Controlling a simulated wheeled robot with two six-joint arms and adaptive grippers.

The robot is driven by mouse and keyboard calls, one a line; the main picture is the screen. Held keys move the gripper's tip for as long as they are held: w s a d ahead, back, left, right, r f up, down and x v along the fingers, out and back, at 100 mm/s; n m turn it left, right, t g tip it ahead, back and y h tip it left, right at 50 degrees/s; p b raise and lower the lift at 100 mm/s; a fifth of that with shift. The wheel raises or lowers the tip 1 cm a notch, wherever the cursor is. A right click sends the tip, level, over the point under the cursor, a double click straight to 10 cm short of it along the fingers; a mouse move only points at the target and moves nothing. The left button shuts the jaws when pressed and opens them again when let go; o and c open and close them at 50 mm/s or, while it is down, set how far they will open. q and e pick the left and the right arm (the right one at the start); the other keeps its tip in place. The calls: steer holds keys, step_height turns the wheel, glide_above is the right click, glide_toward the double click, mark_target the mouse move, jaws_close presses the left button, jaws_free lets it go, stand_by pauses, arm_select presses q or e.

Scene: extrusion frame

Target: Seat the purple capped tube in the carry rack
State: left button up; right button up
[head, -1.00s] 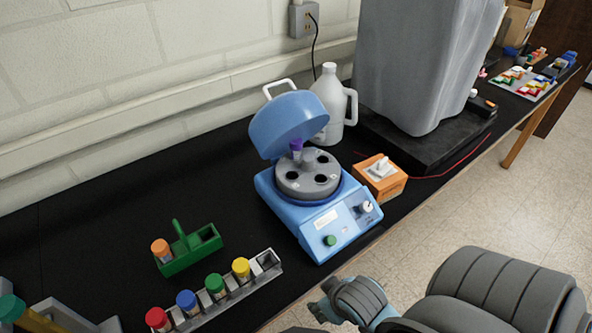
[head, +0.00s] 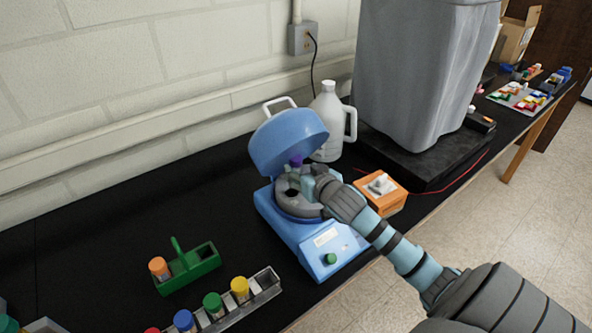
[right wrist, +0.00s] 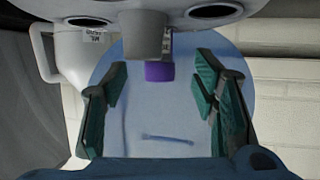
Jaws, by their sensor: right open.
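The purple capped tube (head: 296,160) stands in the rotor of the blue centrifuge (head: 301,231), whose lid is raised. In the right wrist view its purple cap (right wrist: 159,72) shows between the open fingers. My right gripper (head: 307,183) is over the rotor, close to the tube, open and empty. My left gripper is not in view.
A grey rack (head: 262,293) with several capped tubes stands in front of the carry rack. An orange box (head: 381,193) stands right of the centrifuge, and a white jug (head: 327,118) behind it. The black bench is clear between carry rack and wall.

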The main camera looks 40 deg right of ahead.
mark_target(298, 166)
steer(key=x, duration=0.4)
steer(key=shift+w+d+r+p, duration=0.15)
steer(key=shift+p, duration=0.15)
steer(key=shift+w, duration=0.25)
steer(key=c, duration=1.1)
steer(key=shift+o, duration=0.2)
